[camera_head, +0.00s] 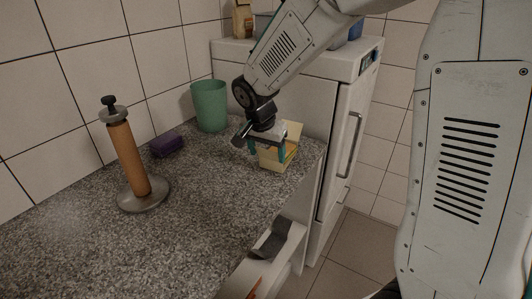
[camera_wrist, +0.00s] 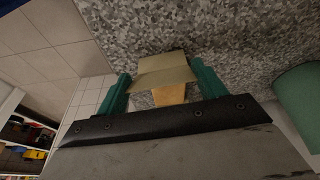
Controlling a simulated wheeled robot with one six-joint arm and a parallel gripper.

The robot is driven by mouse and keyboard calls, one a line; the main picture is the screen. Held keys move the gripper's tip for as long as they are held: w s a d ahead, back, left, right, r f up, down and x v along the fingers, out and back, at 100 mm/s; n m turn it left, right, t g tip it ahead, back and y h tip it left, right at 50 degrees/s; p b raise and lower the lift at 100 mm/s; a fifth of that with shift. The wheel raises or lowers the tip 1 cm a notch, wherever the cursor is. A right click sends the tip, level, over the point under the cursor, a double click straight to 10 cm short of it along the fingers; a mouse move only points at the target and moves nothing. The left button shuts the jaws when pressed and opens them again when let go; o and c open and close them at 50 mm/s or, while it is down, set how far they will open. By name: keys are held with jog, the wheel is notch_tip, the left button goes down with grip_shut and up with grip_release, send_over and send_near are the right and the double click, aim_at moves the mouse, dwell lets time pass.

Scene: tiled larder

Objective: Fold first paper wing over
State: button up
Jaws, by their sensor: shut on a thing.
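A small tan paper carton (camera_head: 273,163) stands on the granite counter near its far right corner. One pale paper wing (camera_head: 295,131) sticks up at its back right. In the wrist view the carton's pale wings (camera_wrist: 160,68) show between my fingers, with an orange-tan patch (camera_wrist: 170,94) below them. My gripper (camera_head: 268,151) comes down from above with its teal fingers on either side of the carton, shut on it. The wrist view also shows my gripper (camera_wrist: 162,88). My gripper hides part of the carton's top.
A green cup (camera_head: 209,106) stands behind and left of the carton. A purple sponge (camera_head: 166,145) and a paper-towel-style holder (camera_head: 128,160) stand further left. A white fridge (camera_head: 335,110) stands close behind. An open drawer (camera_head: 272,262) juts below the counter edge. The front counter is clear.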

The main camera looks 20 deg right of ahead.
aim_at(270, 157)
jog(key=g+y, duration=0.1)
jog(key=w+d+g+y, duration=0.1)
jog(key=shift+w+d+r+y, duration=0.15)
jog(key=shift+d+r+y, duration=0.1)
jog(key=shift+y, duration=0.15)
jog(key=g+y, duration=0.1)
jog(key=w+d+g+y, duration=0.1)
jog(key=shift+w+g+y, duration=0.1)
jog(key=shift+g+y, duration=0.2)
jog(key=shift+g, duration=0.1)
jog(key=g+y, duration=0.1)
jog(key=w+d+g+y, duration=0.1)
jog(key=shift+d+f+y, duration=0.2)
jog(key=shift+y, duration=0.1)
jog(key=shift+w+d+f+g+y, duration=0.25)
jog(key=shift+g+y, duration=0.4)
jog(key=shift+g, duration=0.1)
jog(key=shift+w+d+f+g+y, duration=0.2)
jog(key=shift+w+d+g+y, duration=0.05)
jog(key=shift+g+y, duration=0.45)
jog(key=o, duration=1)
